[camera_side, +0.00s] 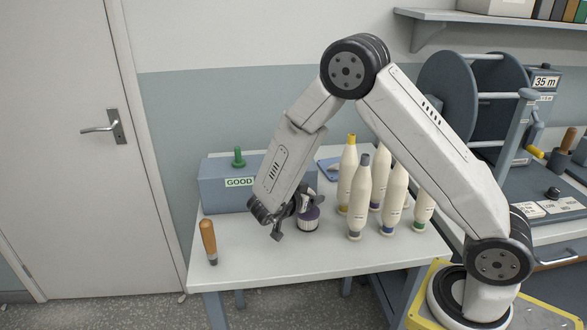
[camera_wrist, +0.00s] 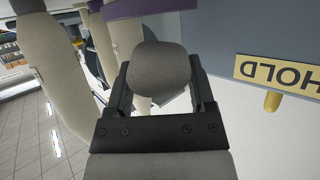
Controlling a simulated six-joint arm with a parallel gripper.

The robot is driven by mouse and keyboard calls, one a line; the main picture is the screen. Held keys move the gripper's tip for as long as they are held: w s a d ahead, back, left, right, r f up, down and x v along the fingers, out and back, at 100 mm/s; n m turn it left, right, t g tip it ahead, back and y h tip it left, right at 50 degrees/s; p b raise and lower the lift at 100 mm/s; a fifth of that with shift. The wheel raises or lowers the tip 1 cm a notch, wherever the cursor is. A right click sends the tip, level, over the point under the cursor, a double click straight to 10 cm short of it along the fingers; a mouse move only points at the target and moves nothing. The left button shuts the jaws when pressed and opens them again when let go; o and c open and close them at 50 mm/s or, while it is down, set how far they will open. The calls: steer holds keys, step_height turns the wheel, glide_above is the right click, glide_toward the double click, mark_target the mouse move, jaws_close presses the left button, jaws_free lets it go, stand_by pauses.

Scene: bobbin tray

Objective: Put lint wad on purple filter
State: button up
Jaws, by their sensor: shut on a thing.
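The lint wad (camera_wrist: 160,68) is a rounded grey lump between my gripper's two fingers (camera_wrist: 160,88) in the wrist view. My gripper is shut on it. I cannot clearly pick out the wad there. A purple edge (camera_wrist: 150,8) shows beyond the wad at the top of the wrist view. I cannot tell whether wad and filter touch.
A blue-grey box marked GOOD (camera_side: 226,197) is behind my gripper. A HOLD label (camera_wrist: 280,74) shows in the wrist view. The front table strip is clear.

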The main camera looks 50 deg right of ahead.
steer(key=shift+f, duration=1.1)
steer(key=shift+f, duration=0.1)
steer(key=o, duration=1.1)
steer(key=shift+o, duration=0.2)
steer(key=shift+a+r, duration=0.35)
steer(key=shift+a, duration=0.25)
steer(key=v, duration=1)
steer(key=shift+a, duration=0.4)
steer(key=shift+r, duration=0.1)
